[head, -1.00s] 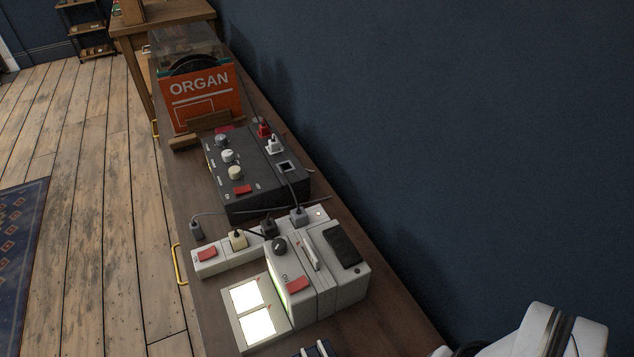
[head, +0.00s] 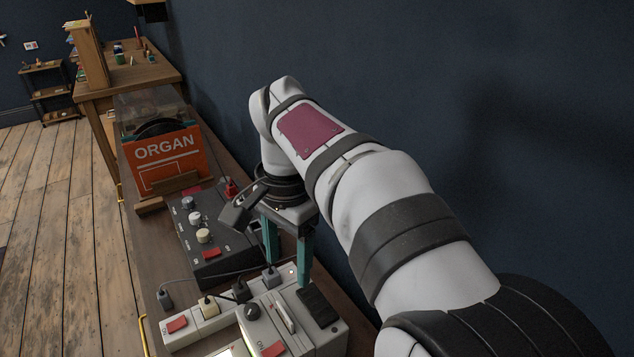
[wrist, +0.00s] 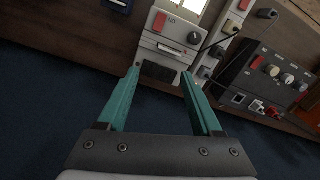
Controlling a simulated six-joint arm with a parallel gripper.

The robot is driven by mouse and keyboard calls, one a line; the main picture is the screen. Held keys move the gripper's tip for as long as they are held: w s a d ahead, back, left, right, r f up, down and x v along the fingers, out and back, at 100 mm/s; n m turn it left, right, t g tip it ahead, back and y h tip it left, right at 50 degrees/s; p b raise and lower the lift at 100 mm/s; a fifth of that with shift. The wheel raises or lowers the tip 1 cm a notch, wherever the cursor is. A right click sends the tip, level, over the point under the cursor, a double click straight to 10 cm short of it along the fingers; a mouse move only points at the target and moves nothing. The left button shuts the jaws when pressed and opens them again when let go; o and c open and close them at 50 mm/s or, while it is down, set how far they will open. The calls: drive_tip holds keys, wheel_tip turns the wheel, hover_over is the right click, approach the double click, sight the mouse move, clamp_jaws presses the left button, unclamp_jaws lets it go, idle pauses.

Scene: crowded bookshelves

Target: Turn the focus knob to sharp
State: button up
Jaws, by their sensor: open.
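The pale grey device (head: 318,337) stands on the long sideboard, with a round dark knob (head: 252,312) on top. The knob also shows in the wrist view (wrist: 194,38); no focus label is readable. Beside it are a red switch (head: 273,349), a slot with a light plate, and a black pad (head: 318,307). My gripper (head: 288,270) points down with its teal fingers apart and empty, above and behind the device. In the wrist view the black pad lies between the fingertips (wrist: 160,75), and the knob is beyond the right fingertip, apart from it.
A power strip (head: 210,325) with several plugs and cables lies next to the device. A dark control box (head: 212,240) with knobs stands behind it, then an orange ORGAN record sleeve (head: 163,160). The dark blue wall (head: 480,80) runs close along the right.

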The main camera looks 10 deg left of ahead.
hover_over(251, 308)
drive_tip(key=f, duration=0.2)
wheel_tip(251, 308, down, 15)
drive_tip(key=shift+r, duration=0.1)
clamp_jaws()
